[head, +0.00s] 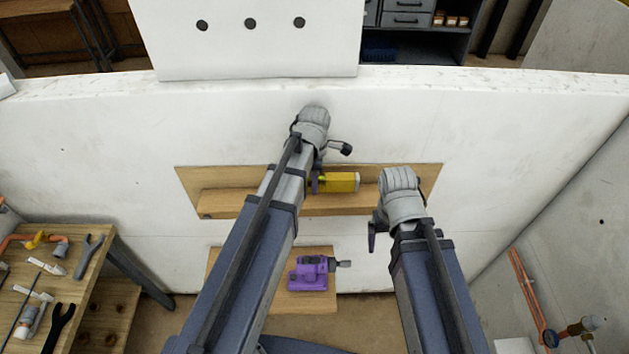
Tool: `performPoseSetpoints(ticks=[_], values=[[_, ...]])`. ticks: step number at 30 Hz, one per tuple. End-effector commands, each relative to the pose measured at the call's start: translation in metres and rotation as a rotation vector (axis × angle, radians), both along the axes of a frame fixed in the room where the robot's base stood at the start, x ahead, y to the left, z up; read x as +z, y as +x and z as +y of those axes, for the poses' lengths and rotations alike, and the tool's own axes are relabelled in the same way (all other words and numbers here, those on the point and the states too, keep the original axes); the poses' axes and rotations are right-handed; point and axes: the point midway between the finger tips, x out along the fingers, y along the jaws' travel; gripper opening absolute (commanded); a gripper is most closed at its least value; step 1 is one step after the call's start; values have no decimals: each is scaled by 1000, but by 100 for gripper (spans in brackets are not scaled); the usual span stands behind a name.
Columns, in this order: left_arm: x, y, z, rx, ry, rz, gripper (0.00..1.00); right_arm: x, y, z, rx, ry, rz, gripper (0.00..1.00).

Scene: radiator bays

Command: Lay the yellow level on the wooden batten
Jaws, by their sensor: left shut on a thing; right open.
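The yellow level (343,182) is in the middle of the head view, in front of the wall board and at the wooden batten (228,202). My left gripper (319,180) is shut on the level near its left end; my arm hides what lies further left. The level looks roughly parallel to the batten. I cannot tell whether it touches the batten or hangs just above it. My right gripper (375,232) is open and empty, in front of the batten's right part and apart from the level.
A purple tool (309,276) sits on a lower wooden shelf (318,302). A workbench (88,275) with several hand tools stands at the left. Copper pipes with a valve (550,338) are at the lower right. The white wall (520,150) right of the batten is clear.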

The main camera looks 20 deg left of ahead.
Motion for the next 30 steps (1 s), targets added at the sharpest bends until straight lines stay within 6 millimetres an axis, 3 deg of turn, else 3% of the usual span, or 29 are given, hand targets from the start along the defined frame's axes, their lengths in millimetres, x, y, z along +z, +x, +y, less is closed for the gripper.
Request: performPoseSetpoints(ticks=[1,15,30], values=[[-10,0,0,0,0,0,0,-10,0,0,1,0,0,87],[-50,0,0,0,0,0,0,-50,0,0,11,-2,1,87],[-52,0,0,0,1,0,0,-52,0,0,12,-2,1,87]])
